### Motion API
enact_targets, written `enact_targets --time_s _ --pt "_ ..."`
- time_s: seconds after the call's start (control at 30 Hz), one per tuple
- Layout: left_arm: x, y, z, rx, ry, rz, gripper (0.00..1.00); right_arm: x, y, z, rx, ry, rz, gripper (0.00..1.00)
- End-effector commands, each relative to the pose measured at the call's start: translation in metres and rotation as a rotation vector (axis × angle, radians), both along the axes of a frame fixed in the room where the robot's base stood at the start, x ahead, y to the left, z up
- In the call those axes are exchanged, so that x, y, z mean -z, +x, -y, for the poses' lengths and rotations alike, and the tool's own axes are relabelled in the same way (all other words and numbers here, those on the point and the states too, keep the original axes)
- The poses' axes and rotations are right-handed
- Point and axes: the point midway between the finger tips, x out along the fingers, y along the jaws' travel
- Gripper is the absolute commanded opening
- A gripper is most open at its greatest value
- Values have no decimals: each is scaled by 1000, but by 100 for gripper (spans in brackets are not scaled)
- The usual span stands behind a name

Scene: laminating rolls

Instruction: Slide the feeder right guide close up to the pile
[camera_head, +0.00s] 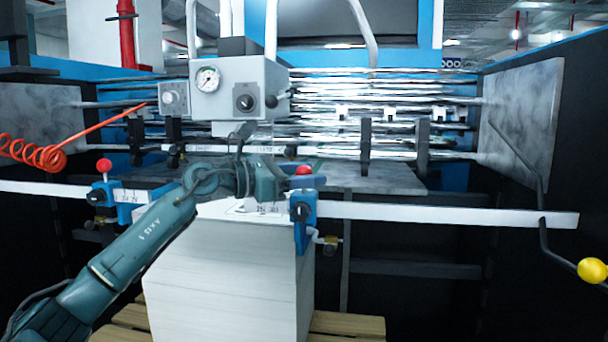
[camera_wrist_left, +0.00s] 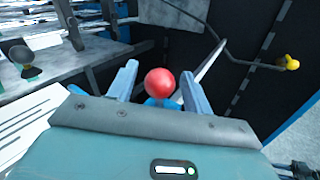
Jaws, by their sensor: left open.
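The feeder right guide (camera_head: 303,214) is a blue block with a red ball knob (camera_head: 304,170) on top, on the white rail at the pile's right edge. I cannot tell whether it touches the pile. The pile (camera_head: 228,280) is a tall white stack of sheets. My left gripper (camera_head: 308,182) reaches over the pile from the left to the guide's top. In the left wrist view my left gripper (camera_wrist_left: 160,85) is open, with the red knob (camera_wrist_left: 160,82) between its fingers and space beside it. The guide's body is mostly hidden there. My right gripper is not in view.
The white rail (camera_head: 450,213) runs across the front. A left guide (camera_head: 105,193) with a red knob stands on it at left. A grey gauge box (camera_head: 235,88) hangs above the pile. A bent rod with a yellow ball (camera_head: 591,270) is at right. A wooden pallet (camera_head: 345,326) lies below.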

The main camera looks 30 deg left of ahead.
Motion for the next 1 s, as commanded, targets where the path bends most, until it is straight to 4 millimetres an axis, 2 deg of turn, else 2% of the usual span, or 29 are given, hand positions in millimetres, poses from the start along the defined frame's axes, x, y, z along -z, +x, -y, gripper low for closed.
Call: enact_targets --time_s 0.23,0.47,0.7,1.0 --pt "2 -9 -9 -2 0 0 50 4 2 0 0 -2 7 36" --pt "5 -46 -40 -4 3 -2 50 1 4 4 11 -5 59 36" --pt "4 -83 -70 -3 3 -2 50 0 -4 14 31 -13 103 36" --pt "1 -101 -85 0 1 -1 50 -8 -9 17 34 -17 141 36"
